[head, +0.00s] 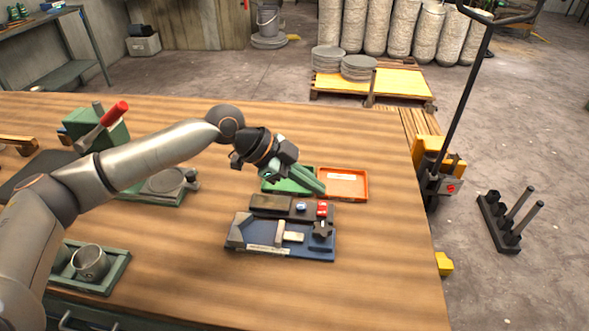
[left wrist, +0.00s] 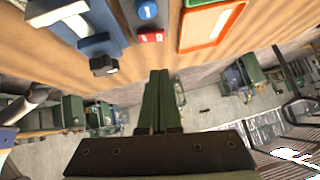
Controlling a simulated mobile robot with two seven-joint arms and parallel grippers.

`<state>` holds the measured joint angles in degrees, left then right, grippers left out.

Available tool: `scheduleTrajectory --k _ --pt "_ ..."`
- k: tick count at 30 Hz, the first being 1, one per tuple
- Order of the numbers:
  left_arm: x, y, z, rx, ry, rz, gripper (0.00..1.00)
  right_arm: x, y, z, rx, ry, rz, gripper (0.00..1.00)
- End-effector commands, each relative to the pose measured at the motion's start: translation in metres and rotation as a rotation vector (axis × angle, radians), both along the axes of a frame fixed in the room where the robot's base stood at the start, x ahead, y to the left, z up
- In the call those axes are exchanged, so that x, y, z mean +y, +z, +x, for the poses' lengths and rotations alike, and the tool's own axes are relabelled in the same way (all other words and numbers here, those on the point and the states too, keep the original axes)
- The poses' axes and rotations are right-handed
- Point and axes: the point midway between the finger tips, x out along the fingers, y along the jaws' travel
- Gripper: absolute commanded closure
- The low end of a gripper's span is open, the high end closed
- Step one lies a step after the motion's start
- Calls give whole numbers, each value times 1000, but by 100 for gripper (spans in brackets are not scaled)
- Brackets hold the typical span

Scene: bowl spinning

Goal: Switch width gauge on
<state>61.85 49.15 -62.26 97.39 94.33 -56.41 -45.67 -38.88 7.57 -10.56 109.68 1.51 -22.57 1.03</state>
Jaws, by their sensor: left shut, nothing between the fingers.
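The width gauge seems to be the blue board (head: 291,251) with grey and pale metal pieces and a small label too small to read. A dark strip (head: 270,203) along its back carries a blue button (head: 300,207) and a red button (head: 322,208). The left wrist view shows the blue button (left wrist: 147,10) with a white mark and the red button (left wrist: 151,37) beside it. My left gripper (head: 321,189) has green fingers, shut and empty, above and behind the buttons, apart from them. The fingers also show in the left wrist view (left wrist: 158,75). My right gripper is not in view.
An orange tray (head: 343,184) and a green tray (head: 291,186) lie behind the board, the green one partly hidden by my gripper. A green tray with a cup (head: 90,262) stands at the front left. The wooden table (head: 380,270) is clear to the right.

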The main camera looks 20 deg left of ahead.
Motion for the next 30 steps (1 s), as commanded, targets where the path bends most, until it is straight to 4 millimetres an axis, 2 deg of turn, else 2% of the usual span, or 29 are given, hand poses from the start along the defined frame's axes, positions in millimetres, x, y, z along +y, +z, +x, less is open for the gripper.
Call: scheduleTrajectory --k 1,3,9,23,30 --pt "-7 -7 2 0 -3 1 100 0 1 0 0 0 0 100" --pt "-4 -20 5 3 2 2 100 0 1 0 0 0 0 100" --pt "-3 -40 8 2 2 0 100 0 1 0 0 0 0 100" --pt "-2 -45 9 4 1 0 100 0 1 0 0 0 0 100" --pt "-2 -52 15 121 3 -25 100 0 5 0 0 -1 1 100"
